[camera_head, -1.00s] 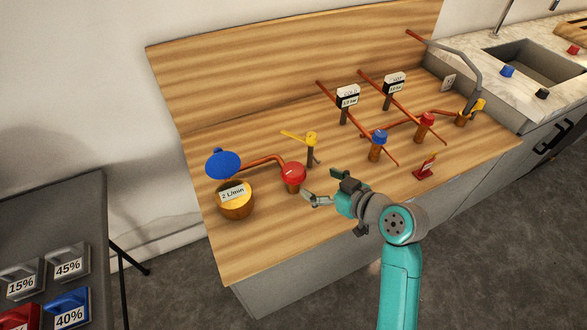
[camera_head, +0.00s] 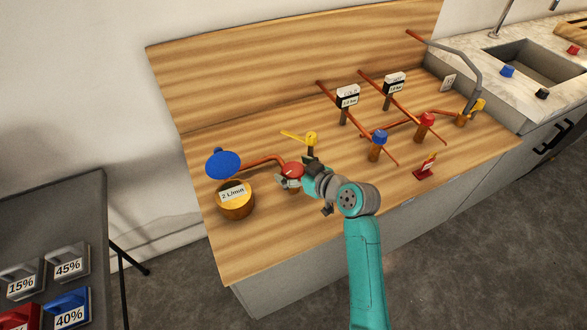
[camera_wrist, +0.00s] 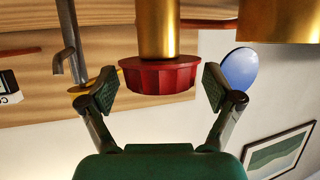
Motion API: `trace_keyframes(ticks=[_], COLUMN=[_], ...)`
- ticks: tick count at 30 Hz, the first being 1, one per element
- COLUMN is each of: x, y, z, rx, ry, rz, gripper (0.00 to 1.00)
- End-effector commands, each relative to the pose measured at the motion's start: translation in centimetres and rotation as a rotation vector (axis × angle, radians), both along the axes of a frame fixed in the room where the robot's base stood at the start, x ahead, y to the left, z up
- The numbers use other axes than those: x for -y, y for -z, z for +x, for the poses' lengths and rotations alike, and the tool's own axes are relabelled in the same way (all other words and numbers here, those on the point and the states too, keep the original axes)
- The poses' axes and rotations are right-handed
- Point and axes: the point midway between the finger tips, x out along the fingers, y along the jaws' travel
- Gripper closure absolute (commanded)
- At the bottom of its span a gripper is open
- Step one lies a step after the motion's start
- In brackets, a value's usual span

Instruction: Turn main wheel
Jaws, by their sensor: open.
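A red ribbed wheel (camera_head: 291,169) sits on a brass-coloured stem at the end of a copper pipe, on the left part of the wooden worktop. In the wrist view the red wheel (camera_wrist: 160,77) appears inverted under its stem. My gripper (camera_head: 298,168) is at this wheel, its fingers open to either side of it. In the wrist view my gripper (camera_wrist: 160,90) has one pad close to each side of the wheel. Part of the stem is hidden by my gripper in the head view.
A yellow lever valve (camera_head: 311,138) stands just behind my gripper. A brass "2 L/min" gauge (camera_head: 235,203) and blue disc (camera_head: 223,164) are at left. Blue (camera_head: 378,136) and red (camera_head: 425,119) knobs stand right. The front worktop is mostly clear.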

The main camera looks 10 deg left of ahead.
Motion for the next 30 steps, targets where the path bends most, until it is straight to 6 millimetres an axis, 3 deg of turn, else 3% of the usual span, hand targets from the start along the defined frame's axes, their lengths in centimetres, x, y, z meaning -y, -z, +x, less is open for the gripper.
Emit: trace_keyframes(ticks=[7, 14, 30], x=[-0.03, -0.02, -0.17], y=[0.03, 0.03, 0.07], z=[0.01, 0.0, -0.15], rx=[0.0, 0.0, 0.0], ry=[0.0, 0.0, 0.128], rz=[0.0, 0.0, -0.002], gripper=[0.12, 0.7, 0.71])
